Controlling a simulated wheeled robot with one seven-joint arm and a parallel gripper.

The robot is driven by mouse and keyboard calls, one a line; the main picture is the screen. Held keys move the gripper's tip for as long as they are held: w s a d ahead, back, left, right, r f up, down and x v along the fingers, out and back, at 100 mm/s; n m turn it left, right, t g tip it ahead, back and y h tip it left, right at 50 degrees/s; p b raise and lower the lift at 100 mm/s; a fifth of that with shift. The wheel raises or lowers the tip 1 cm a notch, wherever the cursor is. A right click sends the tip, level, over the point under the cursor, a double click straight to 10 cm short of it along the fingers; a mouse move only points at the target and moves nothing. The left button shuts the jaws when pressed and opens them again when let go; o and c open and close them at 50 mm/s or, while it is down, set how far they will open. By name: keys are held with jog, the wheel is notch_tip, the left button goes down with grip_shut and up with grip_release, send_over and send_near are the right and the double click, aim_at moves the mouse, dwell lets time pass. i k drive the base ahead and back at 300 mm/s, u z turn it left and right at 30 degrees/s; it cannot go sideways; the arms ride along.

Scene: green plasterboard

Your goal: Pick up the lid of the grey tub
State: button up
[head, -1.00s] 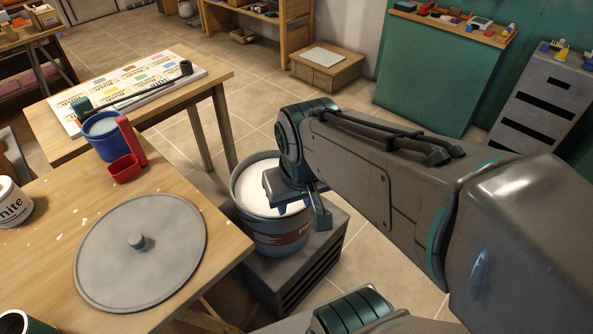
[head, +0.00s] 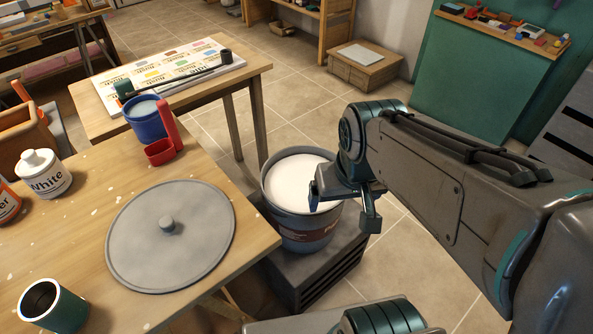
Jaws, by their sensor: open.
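The round grey lid (head: 170,252) with a small knob (head: 167,225) on top lies flat on the wooden table at the left front. The grey tub (head: 303,231) stands uncovered to the right of the table and shows white contents. My gripper (head: 343,212) is in front of the tub's right side in the picture, pointing down, to the right of the lid and apart from it. It is open, and I see nothing between its fingers. My gripper covers part of the tub's rim.
The tub stands on a dark grey box (head: 292,283). On the table are a white paint jar (head: 46,176), a dark green cup (head: 50,306), a blue pot (head: 147,122) and a red scoop (head: 166,143). A second table (head: 243,84) holds a colour chart.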

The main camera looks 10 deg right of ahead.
aim_at(169, 236)
jog(key=k, duration=1.3)
jog(key=u, duration=0.7)
jog(key=i, duration=1.45)
jog(key=z, duration=0.25)
